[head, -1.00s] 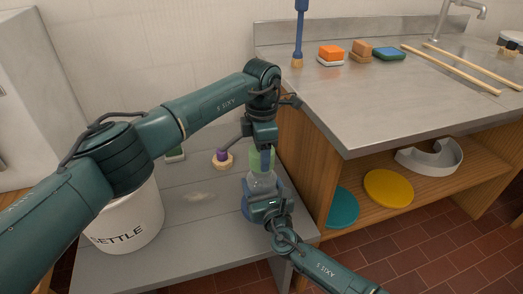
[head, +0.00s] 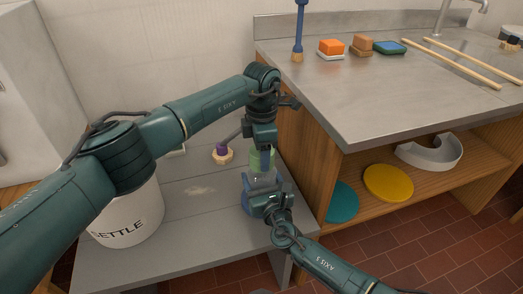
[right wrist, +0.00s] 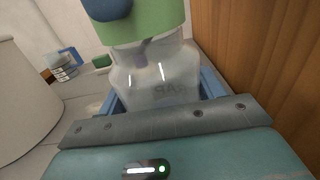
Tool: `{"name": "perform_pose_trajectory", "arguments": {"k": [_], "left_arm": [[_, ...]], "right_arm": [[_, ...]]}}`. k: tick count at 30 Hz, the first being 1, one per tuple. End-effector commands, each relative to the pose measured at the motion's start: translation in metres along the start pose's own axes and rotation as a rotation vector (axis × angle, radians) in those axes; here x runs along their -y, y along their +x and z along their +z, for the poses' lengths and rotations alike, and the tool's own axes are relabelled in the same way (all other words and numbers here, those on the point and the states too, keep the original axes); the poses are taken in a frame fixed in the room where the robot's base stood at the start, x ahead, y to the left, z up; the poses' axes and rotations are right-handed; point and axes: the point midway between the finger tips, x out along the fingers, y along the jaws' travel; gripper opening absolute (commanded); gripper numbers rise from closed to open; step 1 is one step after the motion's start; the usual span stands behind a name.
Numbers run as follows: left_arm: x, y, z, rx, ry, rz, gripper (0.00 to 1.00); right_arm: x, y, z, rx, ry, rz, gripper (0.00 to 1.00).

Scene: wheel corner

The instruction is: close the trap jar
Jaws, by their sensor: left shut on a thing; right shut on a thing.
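The trap jar (head: 262,179) is a clear jar with lettering, upright at the right end of the low grey bench. Its body also shows in the right wrist view (right wrist: 155,78). My right gripper (head: 262,198) is shut on the jar body, its blue fingers on either side of it. The green lid (right wrist: 150,22) is over the jar's mouth; I cannot tell if it is fastened. My left gripper (head: 264,158) comes down from above and is shut on the lid, with one blue fingertip showing against it. The lid is partly hidden by this gripper in the head view.
A white lettered bin (head: 130,213) stands at the bench's left. The wooden cabinet side (head: 305,150) rises close to the jar's right. The bench middle (head: 200,205) is mostly clear.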

Motion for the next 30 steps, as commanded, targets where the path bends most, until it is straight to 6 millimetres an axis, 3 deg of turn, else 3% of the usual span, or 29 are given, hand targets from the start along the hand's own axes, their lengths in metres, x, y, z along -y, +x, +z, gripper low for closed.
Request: {"name": "perform_pose_trajectory", "arguments": {"k": [13,14,17,20,30], "left_arm": [[0.0004,0.0096,0.0001,-0.001,0.001,-0.001,0.36],[0.0003,0.0099,0.0,-0.001,0.001,-0.001,0.36],[0.0002,0.0095,0.0,-0.001,0.024,0.0,0.36],[0.0001,0.0091,0.0001,0.0,0.136,0.0,0.36],[-0.0004,0.009,0.0004,-0.001,0.902,0.003,0.36]], "right_arm": [[0.0002,-0.0001,-0.0004,-0.001,0.0,0.0,0.26],[0.0002,-0.0001,-0.0004,-0.001,0.0,0.0,0.03],[0.0002,-0.0001,-0.0004,-0.001,-0.001,0.0,0.03],[0.0002,-0.0001,-0.0004,-0.001,0.0,0.0,0.03],[0.0003,-0.0001,-0.0005,-0.001,0.0,0.0,0.03]]}}
